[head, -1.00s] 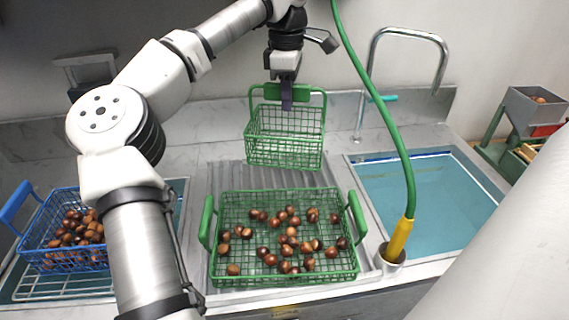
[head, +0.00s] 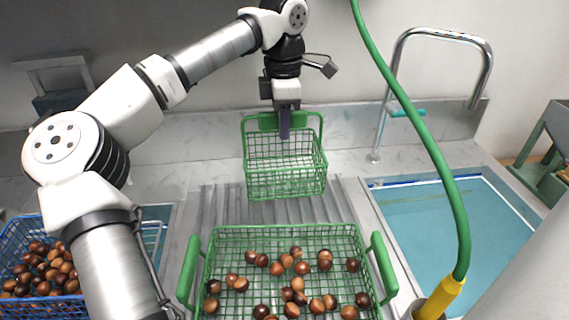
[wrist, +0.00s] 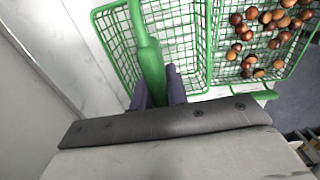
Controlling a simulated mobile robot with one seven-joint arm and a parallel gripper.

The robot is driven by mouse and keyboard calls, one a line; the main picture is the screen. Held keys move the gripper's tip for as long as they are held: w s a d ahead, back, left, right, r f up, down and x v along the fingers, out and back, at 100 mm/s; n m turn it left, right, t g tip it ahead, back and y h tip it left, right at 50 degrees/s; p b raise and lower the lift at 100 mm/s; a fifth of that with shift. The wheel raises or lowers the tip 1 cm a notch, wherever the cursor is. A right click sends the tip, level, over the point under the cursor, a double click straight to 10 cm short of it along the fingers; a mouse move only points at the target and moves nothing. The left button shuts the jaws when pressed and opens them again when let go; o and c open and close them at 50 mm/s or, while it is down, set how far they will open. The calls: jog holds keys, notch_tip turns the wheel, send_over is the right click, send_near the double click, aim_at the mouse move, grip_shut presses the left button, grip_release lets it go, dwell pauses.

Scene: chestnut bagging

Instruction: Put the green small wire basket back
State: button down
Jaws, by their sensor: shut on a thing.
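The green small wire basket (head: 285,178) hangs from my gripper (head: 284,134) in the head view, upright and empty. My gripper is shut on the basket's green handle, which also shows between the dark fingers in the wrist view (wrist: 158,88). The small basket (wrist: 184,36) fills the upper middle of the wrist view. It is over the ribbed drainboard (head: 215,205), behind the large green basket. I cannot tell whether its bottom touches the drainboard.
A large green wire basket (head: 240,237) with several chestnuts stands in front. A blue basket (head: 18,240) of chestnuts is at the left. A sink (head: 440,220) with a tap (head: 396,60) is at the right. A green hose (head: 425,137) runs down into a holder beside the sink.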

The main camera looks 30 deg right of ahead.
jog(key=shift+f+p, duration=0.45)
jog(key=shift+f, duration=2.85)
jog(key=c, duration=1.4)
grip_release()
jog(key=shift+f, duration=0.1)
notch_tip(320, 180, up, 12)
jog(key=shift+r+b, duration=0.2)
jog(key=shift+b, duration=0.35)
